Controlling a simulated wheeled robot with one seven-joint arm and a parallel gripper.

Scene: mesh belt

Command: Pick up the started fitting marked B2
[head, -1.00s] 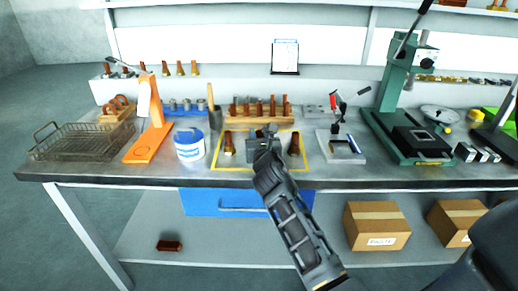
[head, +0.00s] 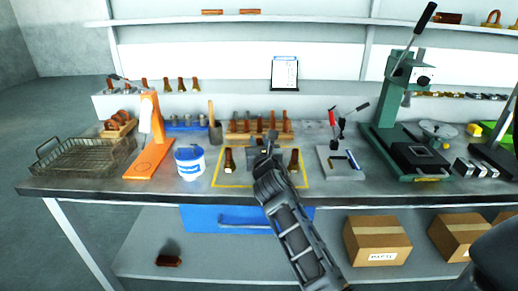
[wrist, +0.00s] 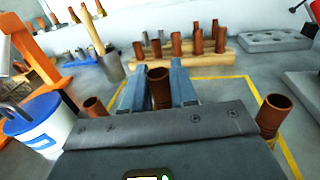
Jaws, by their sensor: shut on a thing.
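My gripper (wrist: 158,88) is shut on a copper-brown fitting (wrist: 158,76), which stands upright between its two blue-grey fingers in the wrist view. In the head view my gripper (head: 264,148) is over the yellow-outlined area of the bench, and it mostly hides the held fitting. Two similar fittings stand apart from it inside the outline, one on the left (head: 229,160) and one on the right (head: 293,161). They show at the left (wrist: 94,106) and right (wrist: 271,114) in the wrist view. No B2 mark is legible on any of them.
A wooden rack (head: 241,134) with several fittings stands just behind. A white-blue tub (head: 190,164) and an orange stand (head: 149,150) are on the left. A toggle clamp fixture (head: 341,160) and a green press (head: 388,130) are on the right. A wire basket (head: 75,162) is at far left.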

